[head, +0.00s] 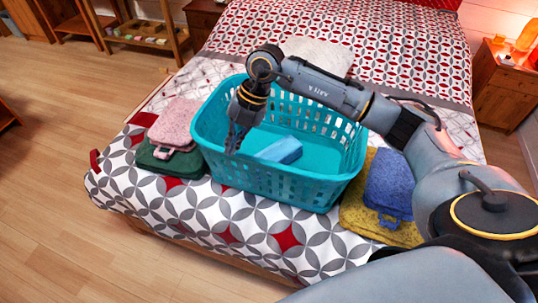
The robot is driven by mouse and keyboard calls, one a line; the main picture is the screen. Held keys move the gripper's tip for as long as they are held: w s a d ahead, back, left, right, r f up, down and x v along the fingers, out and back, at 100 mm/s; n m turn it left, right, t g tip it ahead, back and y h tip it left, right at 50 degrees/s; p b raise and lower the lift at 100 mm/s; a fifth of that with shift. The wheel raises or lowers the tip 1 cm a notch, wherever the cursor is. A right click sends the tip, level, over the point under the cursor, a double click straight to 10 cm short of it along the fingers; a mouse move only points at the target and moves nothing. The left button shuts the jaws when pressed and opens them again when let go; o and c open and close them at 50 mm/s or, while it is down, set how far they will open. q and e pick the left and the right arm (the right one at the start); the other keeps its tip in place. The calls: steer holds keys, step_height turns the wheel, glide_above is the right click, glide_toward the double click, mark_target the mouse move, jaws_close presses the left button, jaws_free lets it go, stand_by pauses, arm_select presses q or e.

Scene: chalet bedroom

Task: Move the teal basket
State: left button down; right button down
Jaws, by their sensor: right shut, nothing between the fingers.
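The teal basket (262,184) stands upright on the bed, near its front edge. It has slotted walls and an open top. A folded light-blue cloth (281,150) lies inside on its floor. My right arm reaches in from the right across the basket. My right gripper (234,146) points down over the basket's left part, by the left wall, with its fingers shut and empty. I cannot tell whether the fingers touch the basket. The arm hides part of the basket's back rim. My left gripper is out of view.
Pink (175,122) and dark green (172,161) folded cloths lie left of the basket. Blue (389,184) and yellow (365,216) cloths lie at its right. The patterned bed (190,209) is bare in front. A nightstand (503,88) stands at the right, a wooden rack (150,31) at the back left.

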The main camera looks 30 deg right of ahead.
steer(key=d+r+m+h, duration=0.25)
steer(key=d+h, duration=0.25)
steer(key=d, duration=0.7)
steer(key=s+a+f+p, duration=0.2)
steer(key=a+f+p, duration=0.1)
steer(key=f, duration=0.7)
steer(key=shift+f+g, duration=0.25)
steer(key=shift+g, duration=0.05)
steer(key=shift+s, duration=0.1)
